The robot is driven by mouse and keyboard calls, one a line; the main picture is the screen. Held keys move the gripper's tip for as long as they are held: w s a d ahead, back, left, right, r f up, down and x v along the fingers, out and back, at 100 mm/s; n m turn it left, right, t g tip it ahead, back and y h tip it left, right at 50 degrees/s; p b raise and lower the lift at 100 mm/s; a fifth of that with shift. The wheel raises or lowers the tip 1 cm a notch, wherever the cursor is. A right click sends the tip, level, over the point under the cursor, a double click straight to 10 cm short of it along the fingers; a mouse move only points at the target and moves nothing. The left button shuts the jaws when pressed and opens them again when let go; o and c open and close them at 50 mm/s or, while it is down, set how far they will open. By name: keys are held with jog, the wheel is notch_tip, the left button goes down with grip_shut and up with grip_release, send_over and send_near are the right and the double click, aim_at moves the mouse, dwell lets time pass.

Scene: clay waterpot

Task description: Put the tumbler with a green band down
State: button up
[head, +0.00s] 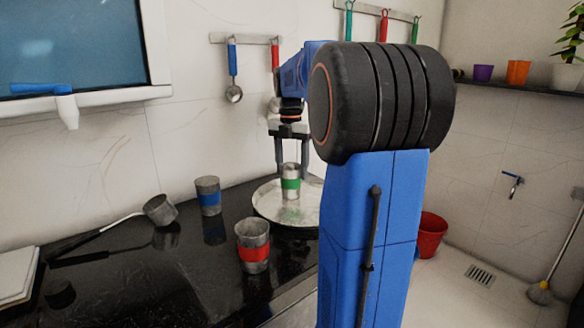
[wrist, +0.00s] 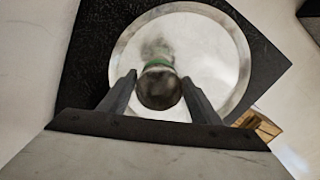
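The tumbler with a green band (head: 291,184) is a small metal cup, upright between the two fingers of my gripper (head: 292,176). The fingers lie close against its sides, one on each side, and appear shut on it. In the wrist view the tumbler (wrist: 159,90) shows its dark rounded near end, with the green band beyond it, between the fingertips (wrist: 159,77). It is over the round pale tray (head: 268,207), which also shows in the wrist view (wrist: 215,45). I cannot tell whether its base touches the tray.
A red-banded tumbler (head: 253,246) stands at the front of the black counter (head: 150,285). A blue-banded tumbler (head: 208,195) stands left of the tray. A long-handled pan (head: 160,210) is farther left. Utensils (head: 233,70) hang on the wall behind.

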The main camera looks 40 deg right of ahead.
jog(key=shift+o, duration=0.9)
notch_tip(320, 180, up, 12)
jog(key=shift+w+r, duration=0.15)
jog(key=shift+r, duration=0.05)
